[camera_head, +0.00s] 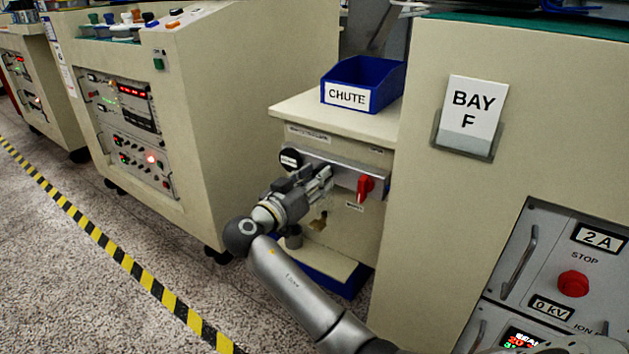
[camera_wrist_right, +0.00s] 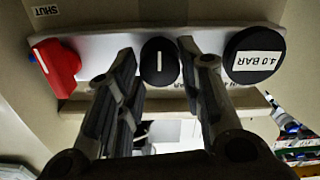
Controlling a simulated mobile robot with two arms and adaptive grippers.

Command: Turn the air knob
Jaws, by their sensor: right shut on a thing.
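The air knob (camera_wrist_right: 159,61), a round black knob with a white line, sits on a light panel strip in the right wrist view. Its white line stands upright in that picture. My right gripper (camera_wrist_right: 158,70) has one finger on each side of the knob and is shut on it. In the head view the right gripper (camera_head: 322,180) is at the front panel of the chute cabinet and hides the knob. My left gripper is not in view.
A red handle (camera_head: 365,187) and a round black gauge (camera_head: 290,159) flank the gripper; the gauge reads 4.0 BAR in the wrist view (camera_wrist_right: 254,55). A blue chute bin (camera_head: 387,76) stands on top. The tall Bay F cabinet (camera_head: 425,200) is close on the right.

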